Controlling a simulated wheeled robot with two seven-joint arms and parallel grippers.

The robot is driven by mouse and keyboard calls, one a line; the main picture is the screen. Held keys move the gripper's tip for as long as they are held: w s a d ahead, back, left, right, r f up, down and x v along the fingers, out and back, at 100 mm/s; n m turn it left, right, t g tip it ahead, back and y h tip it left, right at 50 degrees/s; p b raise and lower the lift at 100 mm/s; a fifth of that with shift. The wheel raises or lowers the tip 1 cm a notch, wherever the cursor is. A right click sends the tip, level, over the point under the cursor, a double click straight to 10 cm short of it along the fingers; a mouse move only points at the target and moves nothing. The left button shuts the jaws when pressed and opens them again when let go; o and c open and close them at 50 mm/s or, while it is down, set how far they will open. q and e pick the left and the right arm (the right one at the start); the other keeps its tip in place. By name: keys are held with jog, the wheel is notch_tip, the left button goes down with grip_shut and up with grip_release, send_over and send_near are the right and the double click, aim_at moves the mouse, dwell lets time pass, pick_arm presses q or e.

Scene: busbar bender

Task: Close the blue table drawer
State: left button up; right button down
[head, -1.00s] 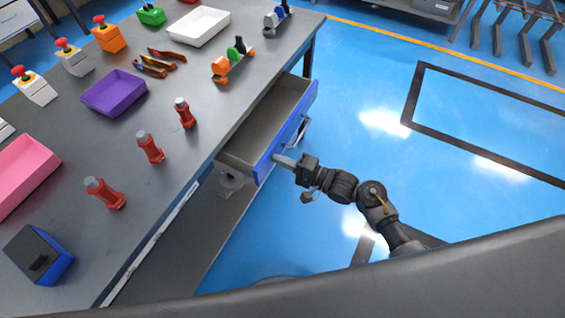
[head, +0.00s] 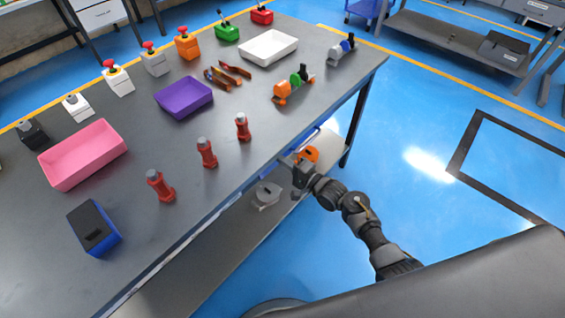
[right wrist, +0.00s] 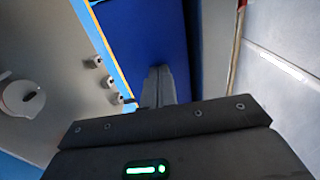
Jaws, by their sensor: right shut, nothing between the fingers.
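The blue drawer front (head: 327,124) shows as a thin strip along the right edge of the grey table (head: 215,165), and no open drawer interior is visible. The drawer looks closed or nearly so; I cannot tell whether a small gap is left. My right gripper (head: 288,160) is shut and empty at the near end of the drawer front. In the right wrist view the blue drawer front (right wrist: 145,35) fills the upper middle, with the shut fingertips (right wrist: 160,72) against it or very close. My left gripper is out of view.
A lower shelf (head: 195,265) under the table holds a grey item (head: 267,194) and an orange item (head: 308,154). Red posts (head: 207,152), a purple tray (head: 184,97) and a pink tray (head: 83,153) stand on the tabletop.

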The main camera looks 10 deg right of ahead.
jog(key=shift+w+a+r, duration=0.15)
jog(key=shift+r, duration=0.15)
pick_arm(q)
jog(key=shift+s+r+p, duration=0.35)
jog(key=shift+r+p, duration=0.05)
jog(key=shift+p, duration=0.05)
pick_arm(e)
jog(key=v, duration=1.4)
jog(key=shift+s+f, duration=0.2)
jog(key=shift+f, duration=0.05)
